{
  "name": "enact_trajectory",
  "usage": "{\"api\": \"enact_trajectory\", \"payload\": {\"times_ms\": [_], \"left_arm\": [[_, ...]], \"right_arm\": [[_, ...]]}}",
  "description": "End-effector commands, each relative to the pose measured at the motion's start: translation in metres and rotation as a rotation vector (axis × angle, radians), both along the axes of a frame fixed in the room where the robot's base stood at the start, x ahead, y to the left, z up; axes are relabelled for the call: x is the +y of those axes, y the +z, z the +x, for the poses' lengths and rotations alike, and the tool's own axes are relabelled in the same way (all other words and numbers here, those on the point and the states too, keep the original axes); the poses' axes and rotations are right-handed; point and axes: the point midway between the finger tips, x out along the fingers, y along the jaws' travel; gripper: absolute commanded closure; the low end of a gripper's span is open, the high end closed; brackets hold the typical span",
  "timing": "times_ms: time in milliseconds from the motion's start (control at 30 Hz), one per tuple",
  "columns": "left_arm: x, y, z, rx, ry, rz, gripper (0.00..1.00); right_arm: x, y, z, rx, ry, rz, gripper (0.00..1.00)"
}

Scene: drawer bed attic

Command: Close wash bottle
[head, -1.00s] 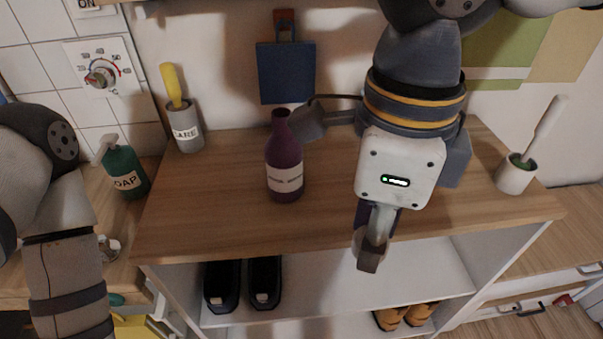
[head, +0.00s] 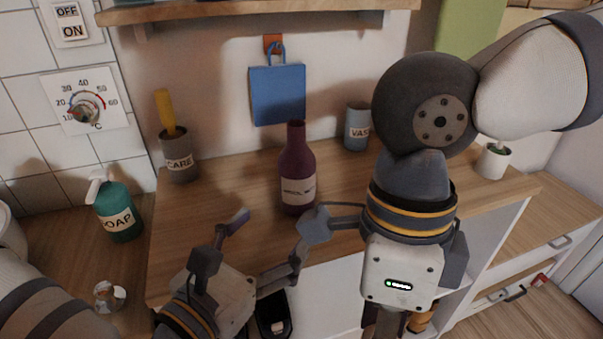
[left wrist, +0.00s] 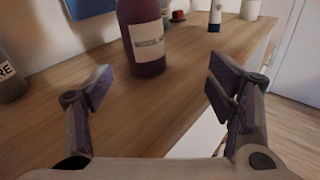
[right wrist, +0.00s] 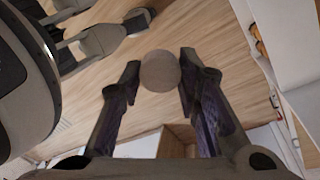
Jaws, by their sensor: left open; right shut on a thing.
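The wash bottle (head: 298,188) is dark purple with a pale label and stands upright on the wooden top. It also shows in the left wrist view (left wrist: 148,42). No cap shows on its neck in the head view. My left gripper (head: 268,238) is open and empty in front of the bottle, apart from it. My right gripper (right wrist: 160,78) is shut on a round brownish cap (right wrist: 160,70), seen end-on between its fingertips. In the head view the right gripper's body is right of and in front of the bottle, and hides the cap.
A grey CARE cup (head: 179,155) with a yellow handle and a green soap bottle (head: 118,208) stand left. A grey cup (head: 357,128) and a white pot (head: 493,162) stand behind and right. A blue bag (head: 277,95) hangs on the wall. My two grippers are close together.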

Motion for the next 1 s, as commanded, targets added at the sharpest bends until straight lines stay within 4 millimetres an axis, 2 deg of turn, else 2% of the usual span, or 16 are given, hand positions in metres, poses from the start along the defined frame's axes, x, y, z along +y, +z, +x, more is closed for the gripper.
{"api": "enact_trajectory", "payload": {"times_ms": [167, 500, 567, 800, 1000], "left_arm": [[0.009, 0.018, 0.010, -0.015, 0.044, -0.108, 0.25], [0.008, 0.020, 0.012, -0.017, 0.047, -0.115, 0.25], [0.005, 0.021, 0.018, -0.020, 0.047, -0.113, 0.25], [-0.015, 0.021, 0.059, -0.020, 0.047, -0.112, 0.25], [-0.022, 0.020, 0.072, -0.016, 0.046, -0.113, 0.25]], "right_arm": [[0.000, -0.003, -0.001, 0.006, -0.002, 0.000, 0.78], [0.000, -0.002, 0.000, 0.004, -0.003, -0.001, 0.78], [0.000, 0.000, -0.001, 0.001, -0.003, -0.001, 0.78], [0.000, 0.006, -0.001, -0.012, -0.003, -0.001, 0.78], [0.000, 0.007, -0.001, -0.013, -0.003, -0.001, 0.78]]}}
